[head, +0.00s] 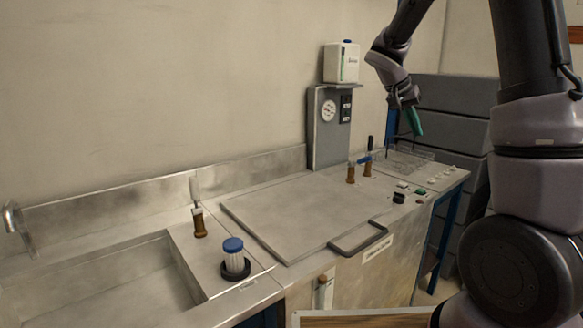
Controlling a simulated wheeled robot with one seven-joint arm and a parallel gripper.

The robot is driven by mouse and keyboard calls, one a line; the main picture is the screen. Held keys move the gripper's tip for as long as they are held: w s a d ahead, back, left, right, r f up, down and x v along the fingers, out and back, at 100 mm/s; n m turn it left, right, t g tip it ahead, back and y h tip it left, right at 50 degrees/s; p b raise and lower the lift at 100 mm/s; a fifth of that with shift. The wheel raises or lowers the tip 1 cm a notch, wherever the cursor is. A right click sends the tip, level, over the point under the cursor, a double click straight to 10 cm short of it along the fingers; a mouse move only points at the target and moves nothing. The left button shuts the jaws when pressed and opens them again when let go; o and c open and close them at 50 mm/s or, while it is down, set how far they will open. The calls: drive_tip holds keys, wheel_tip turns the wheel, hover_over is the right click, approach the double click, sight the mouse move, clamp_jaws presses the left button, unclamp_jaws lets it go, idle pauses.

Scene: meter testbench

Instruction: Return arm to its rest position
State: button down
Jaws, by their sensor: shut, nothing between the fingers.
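My arm reaches in from the upper right. My gripper (414,122) hangs at its end with the fingers pointing down, shut and empty, with a green part showing at its tip. It is in the air above the right end of the steel testbench (290,215), apart from the bench top as far as I can tell. The fine detail of the fingertips is too small to make out.
A flat lid with a handle (360,240) covers the bench's middle. A gauge post (328,135) carries a white container (341,63). Grey stacked boxes (450,105) are behind.

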drive_tip(key=s+a+r+n+t+y, duration=0.1)
drive_tip(key=s+a+r+y, duration=0.1)
drive_tip(key=s, duration=0.6)
drive_tip(key=s+a+r+n+t+y, duration=0.1)
drive_tip(key=s+a+r+t+y, duration=0.1)
drive_tip(key=s, duration=0.7)
drive_tip(key=s+a+r+n+t+y, duration=0.1)
drive_tip(key=s+a+r+t+y, duration=0.1)
drive_tip(key=s+a+r+y, duration=0.2)
drive_tip(key=s+a+r, duration=0.1)
drive_tip(key=s+a, duration=0.2)
drive_tip(key=s, duration=0.2)
drive_tip(key=shift+s, duration=0.15)
